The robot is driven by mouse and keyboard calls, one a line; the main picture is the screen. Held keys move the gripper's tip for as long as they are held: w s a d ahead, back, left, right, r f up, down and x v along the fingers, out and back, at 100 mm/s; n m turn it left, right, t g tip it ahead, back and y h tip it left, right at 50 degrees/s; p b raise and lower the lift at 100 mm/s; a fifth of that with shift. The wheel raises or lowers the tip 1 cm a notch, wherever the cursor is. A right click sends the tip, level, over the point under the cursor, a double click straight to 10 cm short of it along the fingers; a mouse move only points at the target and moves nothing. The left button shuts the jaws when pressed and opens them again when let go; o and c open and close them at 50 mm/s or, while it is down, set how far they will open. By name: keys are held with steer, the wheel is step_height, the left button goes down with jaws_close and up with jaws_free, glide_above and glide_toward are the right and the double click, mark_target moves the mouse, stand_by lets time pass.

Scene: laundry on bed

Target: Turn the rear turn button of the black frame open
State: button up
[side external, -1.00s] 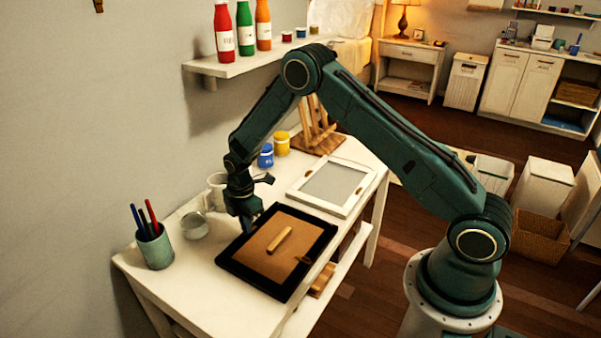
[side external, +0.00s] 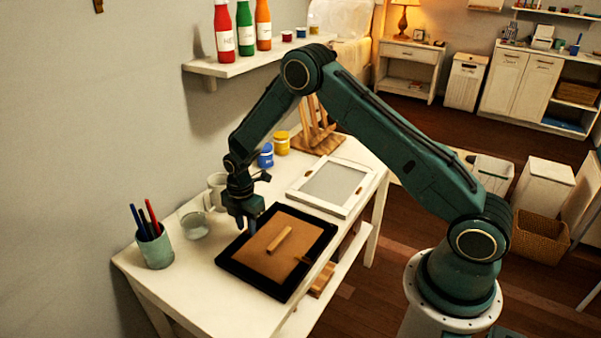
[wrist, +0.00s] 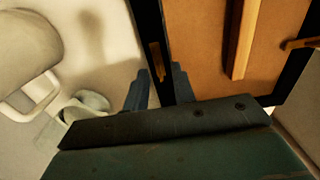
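The black frame (side external: 238,271) lies back-up on the white table, its brown backing board (side external: 262,258) showing with a wooden bar (side external: 279,239) across the middle. The rear turn button (wrist: 156,62) is a small brown strip on the frame's rim in the wrist view, lying roughly along the rim. The front turn button (side external: 304,260) points inward over the board; it also shows in the wrist view (wrist: 300,43). My gripper (wrist: 160,86) is open, pointing down at the rear rim, its fingertips either side of the button's near end. Contact cannot be told. The gripper hides the rear button in the side view.
A white frame (side external: 338,187) lies beyond the black one. Blue and yellow paint jars (side external: 282,143) and a wooden stand (side external: 318,142) are at the back.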

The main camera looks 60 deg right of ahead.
steer(key=shift+r, duration=0.1)
step_height(320, 180, up, 14)
stand_by(1.0)
